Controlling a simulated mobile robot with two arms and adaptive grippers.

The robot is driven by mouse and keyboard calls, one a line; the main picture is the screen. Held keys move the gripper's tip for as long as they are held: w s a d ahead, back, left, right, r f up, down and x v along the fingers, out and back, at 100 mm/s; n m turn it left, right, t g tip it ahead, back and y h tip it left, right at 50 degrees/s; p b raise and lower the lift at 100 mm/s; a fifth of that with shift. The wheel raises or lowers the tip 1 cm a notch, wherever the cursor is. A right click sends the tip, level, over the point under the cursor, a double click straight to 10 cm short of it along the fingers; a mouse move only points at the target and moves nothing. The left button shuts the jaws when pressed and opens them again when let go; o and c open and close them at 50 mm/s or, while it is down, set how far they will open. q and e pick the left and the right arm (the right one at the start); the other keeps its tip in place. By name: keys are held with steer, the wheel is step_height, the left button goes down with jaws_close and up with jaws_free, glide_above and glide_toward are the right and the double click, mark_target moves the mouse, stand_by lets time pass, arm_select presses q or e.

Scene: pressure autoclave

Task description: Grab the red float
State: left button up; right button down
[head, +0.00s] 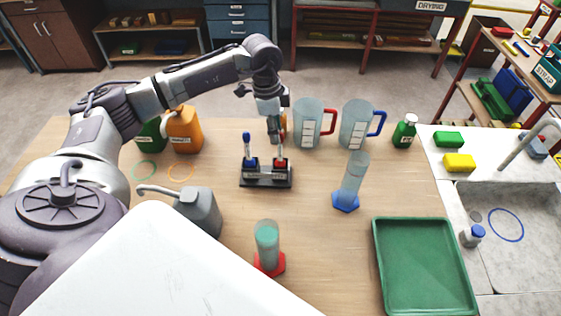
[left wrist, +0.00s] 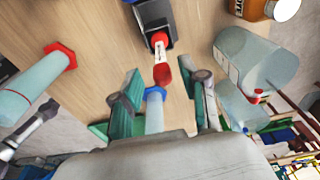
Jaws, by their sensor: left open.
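The red float (head: 281,163) stands upright in the right slot of a small black stand (head: 266,183). The blue float (head: 250,161) stands in its left slot. My left gripper (head: 277,136) is open right above the red float and hides its top in the head view. In the left wrist view, the red float (left wrist: 161,72) shows its red top and white labelled stem between the fingertips of my open left gripper (left wrist: 168,80), with a gap on both sides. I cannot tell how deep the top sits between the fingers. My right gripper is not in view.
Two clear jugs, one red-handled (head: 307,124) and one blue-handled (head: 357,126), stand behind and right. An orange bottle (head: 185,131) stands back left. A blue-based cylinder (head: 353,180), a red-based cylinder (head: 267,245) and a grey can (head: 200,210) stand nearby. A green tray (head: 379,262) lies right.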

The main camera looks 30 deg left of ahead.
arm_select(q)
steer(key=f, duration=0.1)
steer(key=p, duration=0.3)
glide_above(280, 160)
steer(key=f, duration=0.4)
steer(key=shift+w+a+f, duration=0.15)
steer(key=shift+w+f, duration=0.2)
steer(key=shift+f, duration=0.3)
jaws_close()
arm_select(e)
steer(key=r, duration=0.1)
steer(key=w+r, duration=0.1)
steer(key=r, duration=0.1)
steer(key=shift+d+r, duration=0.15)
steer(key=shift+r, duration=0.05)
